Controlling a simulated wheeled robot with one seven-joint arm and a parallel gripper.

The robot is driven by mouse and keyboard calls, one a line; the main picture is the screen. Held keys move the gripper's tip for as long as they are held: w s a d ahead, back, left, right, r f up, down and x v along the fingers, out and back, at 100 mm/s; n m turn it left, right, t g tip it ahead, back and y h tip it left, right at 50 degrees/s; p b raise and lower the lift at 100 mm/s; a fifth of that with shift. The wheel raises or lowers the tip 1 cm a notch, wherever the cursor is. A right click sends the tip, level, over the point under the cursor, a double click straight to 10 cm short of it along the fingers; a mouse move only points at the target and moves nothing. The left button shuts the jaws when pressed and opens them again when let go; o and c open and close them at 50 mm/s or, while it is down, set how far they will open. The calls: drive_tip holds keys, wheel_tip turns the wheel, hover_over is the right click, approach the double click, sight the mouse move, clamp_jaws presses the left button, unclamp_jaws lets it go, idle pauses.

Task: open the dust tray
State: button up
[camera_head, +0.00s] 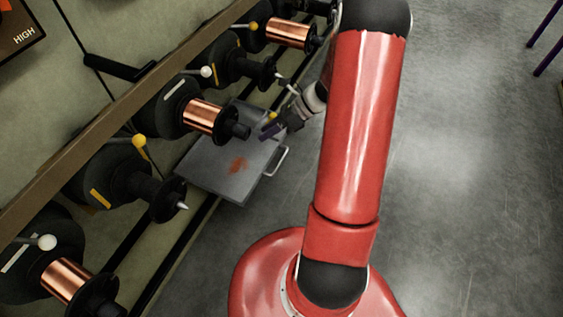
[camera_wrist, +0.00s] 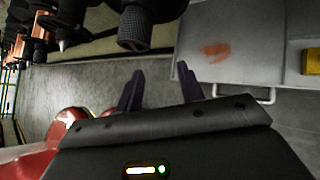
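The dust tray (camera_head: 215,182) is a flat grey tray with an orange smear, below the row of copper spools in the head view. Its light bar handle (camera_head: 278,161) is on its right edge. In the wrist view the tray (camera_wrist: 250,60) is at upper right, with the handle (camera_wrist: 245,98) along its lower edge. My gripper (camera_head: 268,131) is near the tray's far right corner in the head view. In the wrist view its dark fingers (camera_wrist: 160,68) stand apart with nothing between them, left of the handle and not around it.
Copper spools (camera_head: 204,117) and black spindles (camera_head: 240,130) overhang the tray from the left. A yellow block (camera_wrist: 312,62) lies right of the smear in the wrist view. The grey floor (camera_head: 470,180) on the right is clear, apart from purple legs (camera_head: 545,45) at the far right.

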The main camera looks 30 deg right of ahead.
drive_tip(key=w+d+f+m+t+y+b, duration=0.15)
drive_tip(key=d+f+m+t, duration=0.35)
drive_tip(key=f+m, duration=0.65)
drive_tip(key=m+t+h+b, duration=0.2)
drive_tip(key=m+t+h, duration=0.15)
drive_tip(key=m, duration=0.45)
approach(280, 160)
wheel_tip(280, 160, down, 3)
drive_tip(key=w+a+y, duration=0.1)
drive_tip(key=w, duration=0.1)
drive_tip(key=shift+t, duration=0.45)
drive_tip(key=x, duration=0.7)
drive_tip(key=shift+w+a+r, duration=0.1)
drive_tip(key=shift+a, duration=0.2)
clamp_jaws()
